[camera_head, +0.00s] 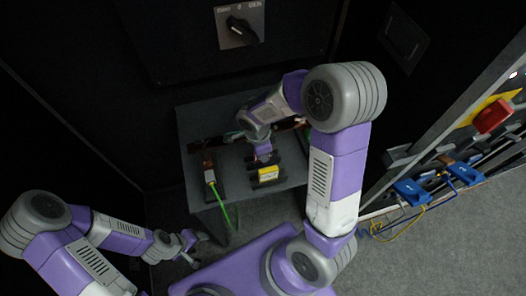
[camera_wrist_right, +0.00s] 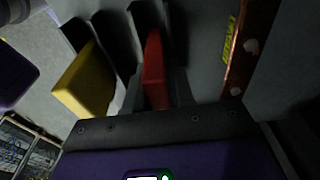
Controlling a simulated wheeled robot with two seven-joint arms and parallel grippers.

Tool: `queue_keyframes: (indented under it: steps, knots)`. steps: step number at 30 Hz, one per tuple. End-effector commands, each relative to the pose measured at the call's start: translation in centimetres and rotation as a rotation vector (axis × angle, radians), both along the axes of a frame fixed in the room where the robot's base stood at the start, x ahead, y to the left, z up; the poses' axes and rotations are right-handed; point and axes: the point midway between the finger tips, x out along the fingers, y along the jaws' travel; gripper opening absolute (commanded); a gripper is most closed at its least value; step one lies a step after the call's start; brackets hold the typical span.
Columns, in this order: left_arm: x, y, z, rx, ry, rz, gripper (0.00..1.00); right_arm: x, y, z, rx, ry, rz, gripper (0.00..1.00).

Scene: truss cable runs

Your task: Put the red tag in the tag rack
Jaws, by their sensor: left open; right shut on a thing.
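The red tag (camera_wrist_right: 153,65) is between the fingers of my right gripper (camera_wrist_right: 155,92) in the right wrist view. Its far end is at the dark uprights of the tag rack (camera_wrist_right: 149,14); I cannot tell how deep it sits. A yellow tag (camera_wrist_right: 85,82) stands beside it in the rack, to the left. In the head view the rack (camera_head: 266,184) is on the small grey table with the yellow tag (camera_head: 268,173) showing, and my right gripper (camera_head: 263,154) is just behind it, hiding the red tag. My left gripper (camera_head: 188,240) is open and empty, left of the table.
The grey table (camera_head: 200,122) also holds a dark holder with a green cable (camera_head: 225,207) hanging off its front. A copper-coloured bar (camera_wrist_right: 238,48) lies right of the rack. A panel with a rotary switch (camera_head: 240,28) is behind. A truss with blue clamps (camera_head: 410,191) and cables stands right.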

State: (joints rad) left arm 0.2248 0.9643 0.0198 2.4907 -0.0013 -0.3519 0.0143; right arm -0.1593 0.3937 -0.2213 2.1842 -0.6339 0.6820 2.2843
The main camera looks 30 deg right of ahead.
Motion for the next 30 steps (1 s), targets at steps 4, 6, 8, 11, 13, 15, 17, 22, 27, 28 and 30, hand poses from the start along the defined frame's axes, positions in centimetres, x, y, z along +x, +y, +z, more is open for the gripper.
queue_keyframes:
  steps: [4, 6, 8, 11, 13, 15, 17, 22, 27, 28, 30]
  knots:
    - [0.0, 0.0, 0.0, 0.0, 0.0, 0.0, 0.6, 0.0, 0.0, 0.0, 0.0, 0.0, 0.0, 0.29]
    - [0.0, 0.0, 0.0, 0.0, 0.0, 0.0, 0.6, 0.0, 0.0, 0.0, 0.0, 0.0, -0.001, 0.4]
    - [0.0, 0.0, 0.0, 0.0, 0.0, 0.0, 0.6, 0.0, 0.0, 0.0, 0.0, 0.0, -0.001, 0.49]
    - [0.0, 0.0, 0.0, 0.0, 0.0, 0.0, 0.6, 0.0, 0.0, 0.0, 0.0, 0.0, -0.001, 0.49]
    - [0.0, 0.0, 0.0, 0.0, 0.0, 0.0, 0.6, 0.0, 0.0, 0.0, 0.0, 0.0, -0.001, 0.49]
    - [0.0, 0.0, 0.0, 0.0, 0.0, 0.0, 0.6, 0.0, 0.0, 0.0, 0.0, 0.0, -0.001, 0.49]
    - [0.0, 0.0, 0.1, 0.0, 0.0, 0.0, 0.6, 0.0, 0.0, 0.1, 0.0, 0.001, -0.001, 0.49]
    - [0.0, 0.0, 1.2, 0.0, 0.0, 0.0, 0.6, 0.0, 0.0, 1.0, -0.001, 0.002, -0.002, 0.49]
    - [0.0, 0.0, 2.4, 0.0, 0.0, 0.0, 0.6, 0.2, 0.3, 4.0, 0.0, -0.007, 0.0, 0.49]
    - [0.0, 0.0, 2.6, 0.0, 0.0, 0.0, 0.6, 0.2, 0.4, 4.8, 0.0, -0.007, -0.001, 0.49]
    - [0.0, 0.0, 3.0, 0.0, 0.0, 0.0, 0.6, 0.3, 0.6, 6.5, 0.0, -0.007, 0.0, 0.49]
